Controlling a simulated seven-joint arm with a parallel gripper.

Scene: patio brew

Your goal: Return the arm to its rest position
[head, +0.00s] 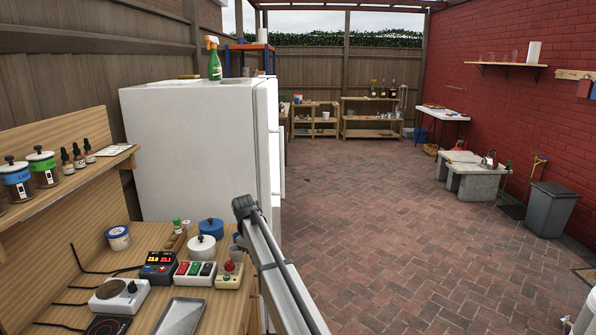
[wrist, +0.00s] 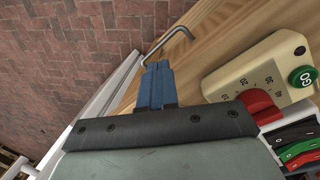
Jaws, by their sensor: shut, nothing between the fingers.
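My gripper (wrist: 156,72) shows in the wrist view with its blue fingers together and nothing between them. It is over the edge of the wooden bench (wrist: 205,50), left of a cream timer box (wrist: 225,80) with a red knob and a green GO button. The fingers look apart from the box. In the head view my grey arm rises from the bottom middle beside the bench's right end. My fingers cannot be made out there.
A bent metal hook (wrist: 172,38) is near the fingertips. Switch boxes (head: 195,273), a red-display controller (head: 160,267), a white-lidded pot (head: 202,247) and a blue pot (head: 210,227) crowd the bench (head: 120,255). A white fridge (head: 190,150) stands behind. The brick floor (head: 400,230) at right is open.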

